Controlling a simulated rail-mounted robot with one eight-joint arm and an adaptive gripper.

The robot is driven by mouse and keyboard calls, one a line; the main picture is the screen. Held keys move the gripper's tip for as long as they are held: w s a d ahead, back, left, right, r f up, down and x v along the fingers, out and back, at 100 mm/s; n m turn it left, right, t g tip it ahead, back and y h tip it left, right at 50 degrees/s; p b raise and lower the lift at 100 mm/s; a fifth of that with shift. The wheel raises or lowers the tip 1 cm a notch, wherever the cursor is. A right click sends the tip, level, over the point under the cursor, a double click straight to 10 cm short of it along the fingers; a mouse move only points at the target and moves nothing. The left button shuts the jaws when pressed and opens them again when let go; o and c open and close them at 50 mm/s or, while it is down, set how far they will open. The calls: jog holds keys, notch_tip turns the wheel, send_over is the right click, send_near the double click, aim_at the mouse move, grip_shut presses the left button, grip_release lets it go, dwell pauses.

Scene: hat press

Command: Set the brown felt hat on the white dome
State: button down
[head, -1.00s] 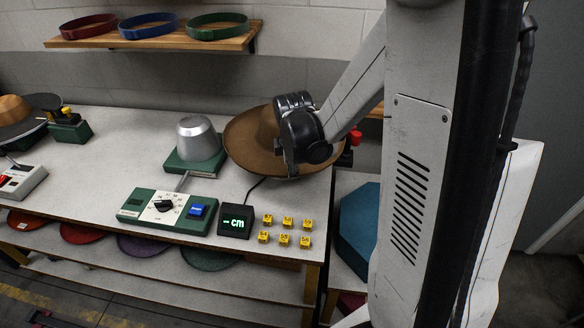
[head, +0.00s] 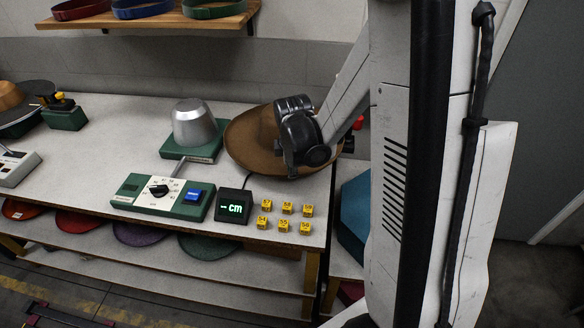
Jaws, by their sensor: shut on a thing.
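The brown felt hat (head: 250,142) has a wide brim and sits at the right end of the workbench view. My black gripper (head: 290,166) is in front of its crown, shut on the hat; the fingertips and the exact grip are partly hidden. A pale silver-grey dome (head: 194,124) stands upright on a green base (head: 176,152), just left of the hat; no plainly white dome shows. The hat's brim is close to the dome's base, apart from the dome. I cannot tell how high the hat is above the bench.
A control box (head: 162,196) with a knob and blue button, a small display (head: 233,206) and several yellow cubes (head: 284,217) lie in front. A shelf (head: 170,22) with coloured bands hangs above.

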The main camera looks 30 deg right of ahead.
jog(key=shift+s+a+b+x, duration=0.1)
jog(key=shift+s+b+x, duration=0.05)
jog(key=shift+b+x, duration=0.6)
jog(key=shift+s+a+b+x, duration=0.1)
jog(key=shift+s+b+x, duration=0.05)
jog(key=shift+b+x, duration=0.65)
jog(key=shift+s+a+b+x, duration=0.15)
jog(key=shift+b+x, duration=0.45)
jog(key=shift+x, duration=0.3)
jog(key=shift+d+f, duration=0.1)
jog(key=c, duration=1.7)
grip_release()
jog(key=v, duration=1.2)
jog(key=shift+s, duration=0.1)
